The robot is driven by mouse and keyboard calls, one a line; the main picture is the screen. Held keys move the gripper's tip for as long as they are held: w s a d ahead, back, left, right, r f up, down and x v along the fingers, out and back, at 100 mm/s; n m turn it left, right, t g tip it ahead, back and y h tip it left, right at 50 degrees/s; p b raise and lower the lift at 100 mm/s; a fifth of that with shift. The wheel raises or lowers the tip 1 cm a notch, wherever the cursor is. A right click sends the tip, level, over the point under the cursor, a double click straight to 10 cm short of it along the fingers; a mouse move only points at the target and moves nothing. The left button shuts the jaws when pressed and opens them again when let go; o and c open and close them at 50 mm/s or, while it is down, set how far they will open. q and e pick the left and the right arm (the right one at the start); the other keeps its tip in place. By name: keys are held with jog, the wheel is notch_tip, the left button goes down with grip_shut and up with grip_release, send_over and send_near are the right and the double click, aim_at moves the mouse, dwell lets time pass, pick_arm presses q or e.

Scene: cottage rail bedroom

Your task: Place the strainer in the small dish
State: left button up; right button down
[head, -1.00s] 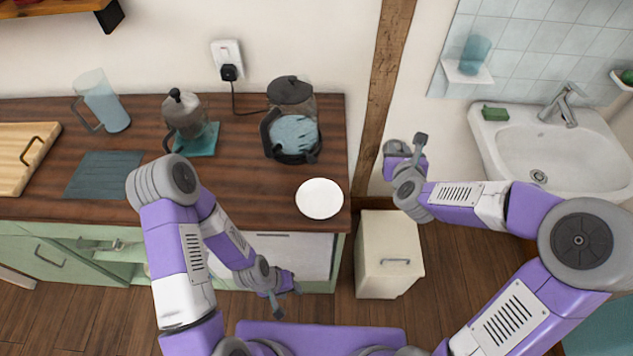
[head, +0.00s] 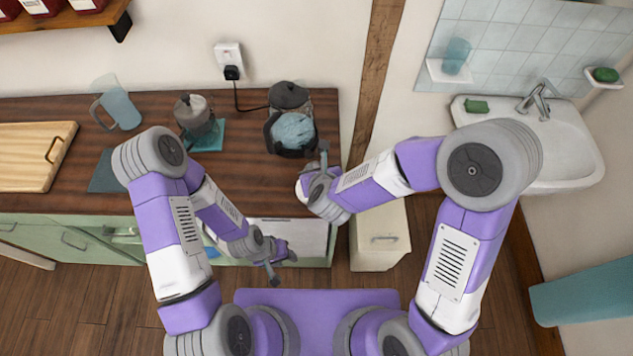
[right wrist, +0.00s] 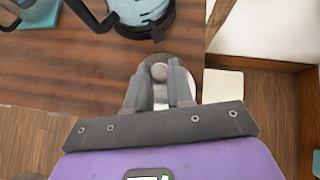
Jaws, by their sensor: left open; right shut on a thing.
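My right gripper (right wrist: 158,92) is shut on a small grey metallic thing (right wrist: 159,73), which looks like the strainer; the fingers cover much of it. In the head view, my right gripper (head: 322,160) is over the right end of the wooden counter. A pale round rim (right wrist: 183,62) shows behind the fingers in the right wrist view; I cannot tell whether it belongs to the dish or the strainer. The white small dish is hidden behind my right arm in the head view. My left gripper (head: 280,261) is open and empty in front of the counter, below its top.
A glass kettle with a dark base (head: 291,133) stands close to my right gripper, with a dark-lidded pot (head: 290,96) behind. A white bin (head: 380,240) is right of the counter.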

notch_tip(320, 180, down, 5)
jog(key=shift+f+b, duration=0.1)
jog(key=shift+b, duration=0.4)
jog(key=shift+f+b, duration=0.35)
jog(key=shift+f, duration=1.55)
jog(key=shift+f, duration=0.15)
jog(key=c, duration=1)
grip_release()
